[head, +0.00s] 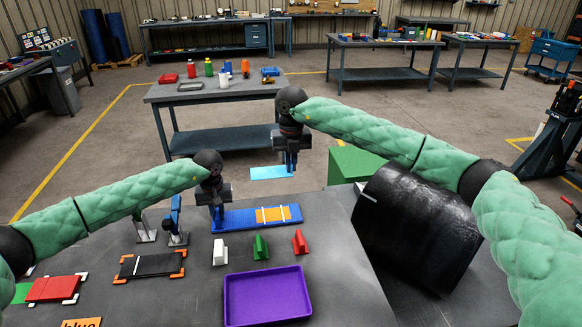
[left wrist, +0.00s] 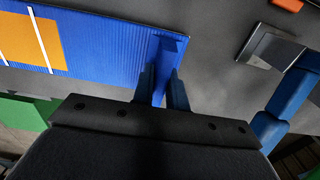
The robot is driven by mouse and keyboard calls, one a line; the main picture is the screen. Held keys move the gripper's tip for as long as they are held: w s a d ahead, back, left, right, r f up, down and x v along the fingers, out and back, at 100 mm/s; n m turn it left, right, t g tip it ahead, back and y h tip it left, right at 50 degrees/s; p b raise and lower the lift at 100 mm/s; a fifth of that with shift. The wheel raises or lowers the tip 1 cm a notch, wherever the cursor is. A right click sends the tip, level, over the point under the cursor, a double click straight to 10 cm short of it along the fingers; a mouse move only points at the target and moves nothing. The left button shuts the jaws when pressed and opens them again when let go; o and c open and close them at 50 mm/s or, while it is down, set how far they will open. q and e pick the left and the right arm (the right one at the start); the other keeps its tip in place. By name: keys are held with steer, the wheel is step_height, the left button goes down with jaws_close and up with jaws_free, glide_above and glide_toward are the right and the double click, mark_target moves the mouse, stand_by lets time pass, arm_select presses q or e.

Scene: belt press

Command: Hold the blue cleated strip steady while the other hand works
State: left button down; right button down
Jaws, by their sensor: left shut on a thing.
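The blue cleated strip (head: 232,220) lies flat on the near table, with an orange patch (head: 272,214) crossed by thin white lines towards its right. My left gripper (head: 217,214) is at the strip's left end. In the left wrist view, the fingers (left wrist: 161,88) are shut on a raised blue cleat (left wrist: 170,52) at the end of the ribbed strip (left wrist: 110,50). My right gripper (head: 290,169) is beyond the strip, above the table's back edge. It appears shut on a thin light blue sheet (head: 268,173), held level in the air; its fingertips are small and dark.
A purple tray (head: 267,298) and small white (head: 220,252), green (head: 260,247) and red (head: 299,242) pieces stand in front of the strip. A black roll (head: 415,225) fills the right side. Blue-and-metal clamps (head: 176,222) stand left; a black strip (head: 152,265) lies nearby.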

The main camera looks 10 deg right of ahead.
steer(key=shift+r, duration=1.85)
arm_select(q)
steer(key=c, duration=1.3)
jaws_free()
